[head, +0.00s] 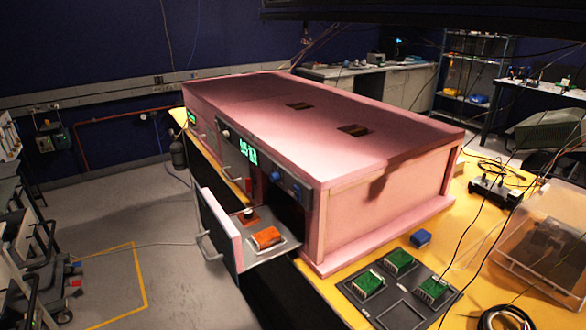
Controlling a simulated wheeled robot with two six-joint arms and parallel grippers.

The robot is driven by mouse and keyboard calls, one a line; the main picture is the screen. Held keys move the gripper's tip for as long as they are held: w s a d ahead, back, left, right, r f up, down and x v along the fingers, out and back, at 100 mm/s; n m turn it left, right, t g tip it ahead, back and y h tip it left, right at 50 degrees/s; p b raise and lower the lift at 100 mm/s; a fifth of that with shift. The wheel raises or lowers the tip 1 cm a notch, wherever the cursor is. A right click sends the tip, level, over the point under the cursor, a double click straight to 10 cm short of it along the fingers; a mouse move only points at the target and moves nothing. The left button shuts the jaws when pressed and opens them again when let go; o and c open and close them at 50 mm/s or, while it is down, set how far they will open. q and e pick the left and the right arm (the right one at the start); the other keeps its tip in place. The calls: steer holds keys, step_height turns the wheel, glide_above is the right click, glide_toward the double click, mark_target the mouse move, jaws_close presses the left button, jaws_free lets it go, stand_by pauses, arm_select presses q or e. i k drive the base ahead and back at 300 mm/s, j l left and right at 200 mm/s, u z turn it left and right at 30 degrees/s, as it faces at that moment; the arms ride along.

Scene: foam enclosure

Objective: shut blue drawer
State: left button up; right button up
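A drawer (222,222) stands pulled out from the front of a pink enclosure (400,195) in the head view. Its front panel looks pink with a grey edge, not blue, and has a metal bar handle (207,246). An orange block (267,238) and a small dark round piece on a brown patch lie inside on the grey drawer floor (285,248). The opening behind the drawer is dark. Neither of my grippers is in view.
The enclosure rests on a yellow bench (330,288). A dark tray (408,302) with green boards, a blue block (420,239) and a clear bin (540,240) are at the right. The floor in front of the drawer is clear.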

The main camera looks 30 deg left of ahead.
mark_target(230, 234)
steer(key=u, duration=1.55)
